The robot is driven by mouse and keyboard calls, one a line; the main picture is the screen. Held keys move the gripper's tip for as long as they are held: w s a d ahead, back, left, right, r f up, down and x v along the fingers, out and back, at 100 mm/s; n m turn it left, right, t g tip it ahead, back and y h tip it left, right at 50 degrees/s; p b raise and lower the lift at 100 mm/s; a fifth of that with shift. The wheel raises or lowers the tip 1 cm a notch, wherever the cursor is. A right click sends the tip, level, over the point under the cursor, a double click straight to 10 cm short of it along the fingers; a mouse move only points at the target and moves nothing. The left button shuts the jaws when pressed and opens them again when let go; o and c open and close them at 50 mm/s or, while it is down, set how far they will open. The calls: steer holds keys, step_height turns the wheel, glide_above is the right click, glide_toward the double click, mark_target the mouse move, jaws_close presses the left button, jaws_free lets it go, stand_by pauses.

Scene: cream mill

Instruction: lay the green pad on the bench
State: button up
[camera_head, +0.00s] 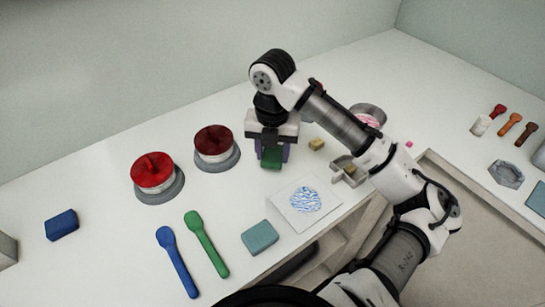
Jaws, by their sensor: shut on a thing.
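My gripper (271,155) points down over the white bench (100,190), to the right of the red-topped pots. It is shut on the green pad (271,164), a small dark green block between its fingers. The fingers and gripper body hide the pad's upper part. I cannot tell whether the pad's underside touches the bench or hangs just above it.
Two red-topped pots (152,172) (213,143) stand left of my gripper. A white tile with a blue pattern (306,204), a teal pad (260,237), a green spoon (205,243) and a blue spoon (177,262) lie in front. A yellow block (317,144) lies right. A blue pad (61,225) lies far left.

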mark_target(272, 155)
steer(key=shift+f, duration=1.5)
steer(key=o, duration=1)
steer(key=shift+c, duration=0.2)
step_height(272, 155, up, 12)
steer(key=b, duration=0.1)
steer(key=shift+r, duration=0.15)
